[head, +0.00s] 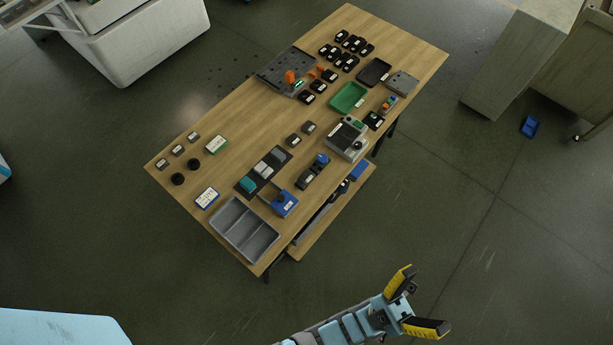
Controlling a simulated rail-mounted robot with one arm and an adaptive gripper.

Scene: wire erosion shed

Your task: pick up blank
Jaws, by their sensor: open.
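I cannot tell for sure which part is the blank. Small dark grey blocks with pale labels lie in a row at the left end of the wooden table (240,115), among them one block (178,150). Two similar blocks lie near the table's middle, one of them a grey block (309,128). My gripper (430,299), with yellow and black fingers, is open and empty. It is over the floor beyond the table's front right side, well apart from all parts.
A grey divided tray (243,229) sits at the near end. A dark mat with blocks, a blue device (284,204), a grey machine (346,139), a green tray (348,97) and several black parts crowd the table. A lower shelf (330,215) juts out at the front. Floor around my gripper is clear.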

